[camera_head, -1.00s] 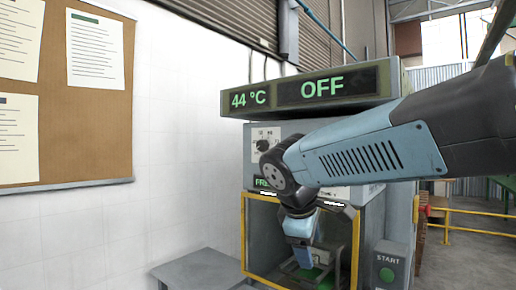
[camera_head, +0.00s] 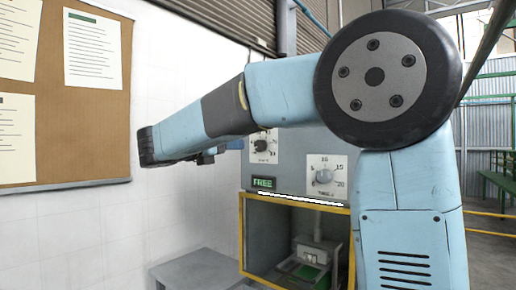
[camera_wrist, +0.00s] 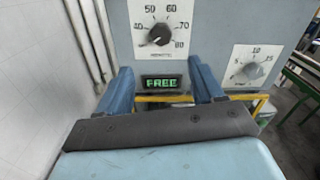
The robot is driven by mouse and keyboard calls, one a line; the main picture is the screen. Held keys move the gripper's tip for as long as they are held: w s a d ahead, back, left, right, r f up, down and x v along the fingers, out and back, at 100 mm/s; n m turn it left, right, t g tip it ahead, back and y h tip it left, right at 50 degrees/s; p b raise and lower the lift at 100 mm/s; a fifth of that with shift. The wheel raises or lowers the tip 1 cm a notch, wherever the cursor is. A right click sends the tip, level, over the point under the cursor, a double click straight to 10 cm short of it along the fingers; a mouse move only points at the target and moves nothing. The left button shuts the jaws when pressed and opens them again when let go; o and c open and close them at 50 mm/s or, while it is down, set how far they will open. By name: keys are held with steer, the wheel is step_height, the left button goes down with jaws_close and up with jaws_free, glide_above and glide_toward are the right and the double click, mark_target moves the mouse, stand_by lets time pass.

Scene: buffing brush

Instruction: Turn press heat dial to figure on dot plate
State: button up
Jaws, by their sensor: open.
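The heat dial is a dark round knob on a white scale plate, marked from about 40 to 80. It shows in the wrist view (camera_wrist: 158,35) and, partly covered by my arm, in the head view (camera_head: 262,145). A pale pointer seems to aim to its lower left. My gripper (camera_wrist: 162,86) is open and empty, its two blue fingers wide apart below the dial and not touching it. In the head view, my gripper (camera_head: 226,148) is partly hidden left of the dial. I cannot make out a dot plate in any view.
A second dial (camera_head: 324,176) sits lower right of the heat dial. A green FREE display (camera_head: 263,183) is below the heat dial. The yellow-framed press opening (camera_head: 295,240) lies underneath. A pinboard (camera_head: 70,95) hangs on the left wall. My arm hides the upper display.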

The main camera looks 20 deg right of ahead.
mark_target(258, 146)
steer(key=x, duration=1.3)
steer(key=shift+d, duration=0.1)
steer(key=shift+c, duration=0.3)
